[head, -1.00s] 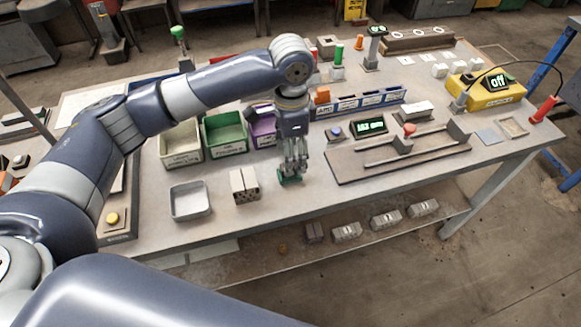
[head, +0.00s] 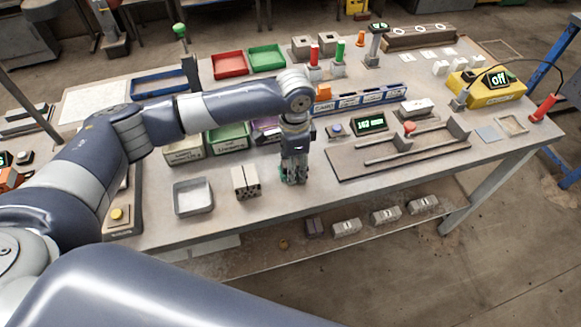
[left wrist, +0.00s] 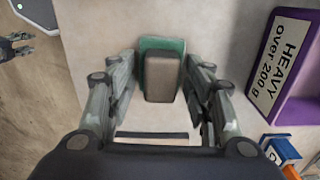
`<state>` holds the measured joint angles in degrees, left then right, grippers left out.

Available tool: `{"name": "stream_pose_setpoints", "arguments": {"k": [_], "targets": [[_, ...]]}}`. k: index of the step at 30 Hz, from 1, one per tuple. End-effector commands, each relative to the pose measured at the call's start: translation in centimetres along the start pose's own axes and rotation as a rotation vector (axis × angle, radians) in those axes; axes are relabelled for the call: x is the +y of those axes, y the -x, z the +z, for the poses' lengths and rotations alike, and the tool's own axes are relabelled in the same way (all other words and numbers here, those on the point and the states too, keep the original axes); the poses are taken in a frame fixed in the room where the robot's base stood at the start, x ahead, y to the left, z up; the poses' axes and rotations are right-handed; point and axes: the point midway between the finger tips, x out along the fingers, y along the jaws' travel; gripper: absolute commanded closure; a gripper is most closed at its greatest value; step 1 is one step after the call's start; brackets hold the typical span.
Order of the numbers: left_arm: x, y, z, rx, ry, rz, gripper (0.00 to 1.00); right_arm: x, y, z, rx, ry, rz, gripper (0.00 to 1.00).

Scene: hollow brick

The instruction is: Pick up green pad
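The green pad (left wrist: 149,44) lies flat on the table in the left wrist view. A grey-brown block-shaped part sits over its middle, so mostly its upper edge and sides show. My left gripper (left wrist: 161,90) is open, with one finger on each side of the pad and block and visible gaps between. In the head view, my left gripper (head: 293,182) points straight down at the tabletop near the front edge. It hides most of the pad there. A dark two-pronged shape that looks like my right gripper (left wrist: 17,46) shows small at the left wrist view's edge.
A hollow brick (head: 245,182) stands left of the gripper, with an empty grey tray (head: 193,197) beyond it. The purple HEAVY bin (left wrist: 289,65) and other sorting bins are behind. A dark rail fixture (head: 400,150) lies to the right.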

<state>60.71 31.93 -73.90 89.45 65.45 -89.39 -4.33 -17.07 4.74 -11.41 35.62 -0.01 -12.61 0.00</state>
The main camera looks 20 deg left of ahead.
Motion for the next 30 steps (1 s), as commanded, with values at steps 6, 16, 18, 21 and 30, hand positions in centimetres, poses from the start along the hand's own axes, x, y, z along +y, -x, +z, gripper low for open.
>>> {"name": "stream_pose_setpoints", "arguments": {"k": [6,16,18,21,30], "targets": [[0.0,0.1,0.0,0.0,0.0,0.0,0.86,-0.1,0.0,0.5,-0.007,0.0,-0.001,0.6],[0.0,0.5,0.0,0.0,0.0,0.0,0.86,-0.5,-0.1,0.4,-0.006,-0.002,-0.006,0.6],[-0.1,0.9,-0.1,0.002,0.0,-0.001,0.86,-0.6,-0.3,0.4,-0.005,-0.002,-0.006,0.6],[-0.1,2.0,-0.1,0.003,0.0,-0.002,0.86,-0.6,-0.6,0.4,-0.005,-0.002,-0.006,0.6],[4.1,3.8,-1.8,0.004,-0.008,0.002,0.86,-0.6,-1.8,0.4,-0.003,-0.001,-0.006,0.6]]}}
